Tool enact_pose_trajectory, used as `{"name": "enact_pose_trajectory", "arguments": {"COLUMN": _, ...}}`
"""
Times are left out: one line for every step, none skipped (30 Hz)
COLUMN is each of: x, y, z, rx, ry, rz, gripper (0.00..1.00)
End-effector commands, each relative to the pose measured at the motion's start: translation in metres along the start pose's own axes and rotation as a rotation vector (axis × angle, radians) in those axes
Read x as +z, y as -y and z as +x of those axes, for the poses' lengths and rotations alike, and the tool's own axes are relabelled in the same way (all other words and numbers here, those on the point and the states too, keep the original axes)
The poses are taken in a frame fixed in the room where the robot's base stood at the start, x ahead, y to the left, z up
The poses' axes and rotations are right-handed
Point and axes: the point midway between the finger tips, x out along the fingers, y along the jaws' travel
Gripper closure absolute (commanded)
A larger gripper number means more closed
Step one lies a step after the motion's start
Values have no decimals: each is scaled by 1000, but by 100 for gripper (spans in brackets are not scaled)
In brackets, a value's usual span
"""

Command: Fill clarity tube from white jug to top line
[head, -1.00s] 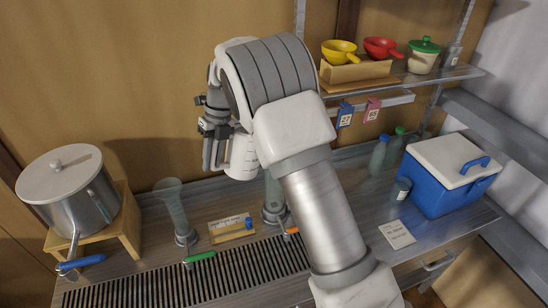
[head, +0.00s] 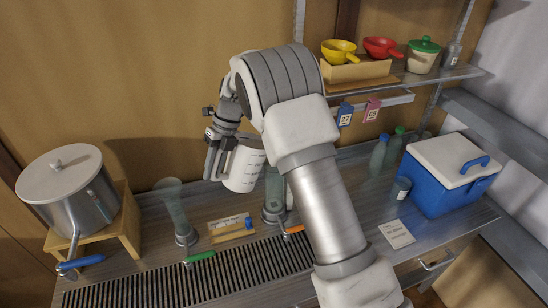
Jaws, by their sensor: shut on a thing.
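My gripper (head: 221,163) is shut on the white jug (head: 243,169), which has dark measuring marks on its side. The jug is held above the bench and tilted a little. One clear tube (head: 174,208) with a flared top stands on the left, behind the green-handled valve. A second clear tube (head: 274,192) stands below and right of the jug, partly hidden by the jug and my arm. I cannot tell from here which is the clarity tube. The lines on the tubes and any liquid in the jug are not readable.
A lidded steel pot (head: 72,195) with a blue-handled tap stands on a wooden stand (head: 125,230) at left. A slotted drain (head: 190,279) runs along the front. A blue cooler (head: 445,185), bottles (head: 387,150) and a card (head: 397,234) lie right. A shelf (head: 400,84) overhangs at right.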

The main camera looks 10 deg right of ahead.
Motion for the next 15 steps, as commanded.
{"name": "enact_pose_trajectory", "arguments": {"x": 1, "y": 0, "z": -2, "rx": 6, "ry": 5, "rz": -1, "gripper": 100}}
{"name": "enact_pose_trajectory", "arguments": {"x": 1, "y": 0, "z": -2, "rx": 10, "ry": 5, "rz": -1, "gripper": 100}}
{"name": "enact_pose_trajectory", "arguments": {"x": 1, "y": -1, "z": -2, "rx": 15, "ry": 6, "rz": -1, "gripper": 100}}
{"name": "enact_pose_trajectory", "arguments": {"x": 1, "y": 0, "z": -2, "rx": 20, "ry": 6, "rz": -1, "gripper": 100}}
{"name": "enact_pose_trajectory", "arguments": {"x": 1, "y": 0, "z": -2, "rx": 24, "ry": 6, "rz": -1, "gripper": 100}}
{"name": "enact_pose_trajectory", "arguments": {"x": 1, "y": 0, "z": -2, "rx": 28, "ry": 7, "rz": -1, "gripper": 100}}
{"name": "enact_pose_trajectory", "arguments": {"x": 0, "y": 0, "z": -2, "rx": 31, "ry": 7, "rz": -1, "gripper": 100}}
{"name": "enact_pose_trajectory", "arguments": {"x": 0, "y": 0, "z": -2, "rx": 34, "ry": 7, "rz": -2, "gripper": 100}}
{"name": "enact_pose_trajectory", "arguments": {"x": 0, "y": 0, "z": -2, "rx": 36, "ry": 7, "rz": -2, "gripper": 100}}
{"name": "enact_pose_trajectory", "arguments": {"x": 0, "y": -1, "z": -2, "rx": 37, "ry": 6, "rz": -2, "gripper": 100}}
{"name": "enact_pose_trajectory", "arguments": {"x": 0, "y": -1, "z": -2, "rx": 38, "ry": 6, "rz": -2, "gripper": 100}}
{"name": "enact_pose_trajectory", "arguments": {"x": 0, "y": -1, "z": -2, "rx": 38, "ry": 6, "rz": -2, "gripper": 100}}
{"name": "enact_pose_trajectory", "arguments": {"x": 0, "y": -1, "z": -2, "rx": 38, "ry": 6, "rz": -2, "gripper": 100}}
{"name": "enact_pose_trajectory", "arguments": {"x": 0, "y": -1, "z": -2, "rx": 38, "ry": 6, "rz": -2, "gripper": 100}}
{"name": "enact_pose_trajectory", "arguments": {"x": 0, "y": -1, "z": -2, "rx": 38, "ry": 6, "rz": -2, "gripper": 100}}
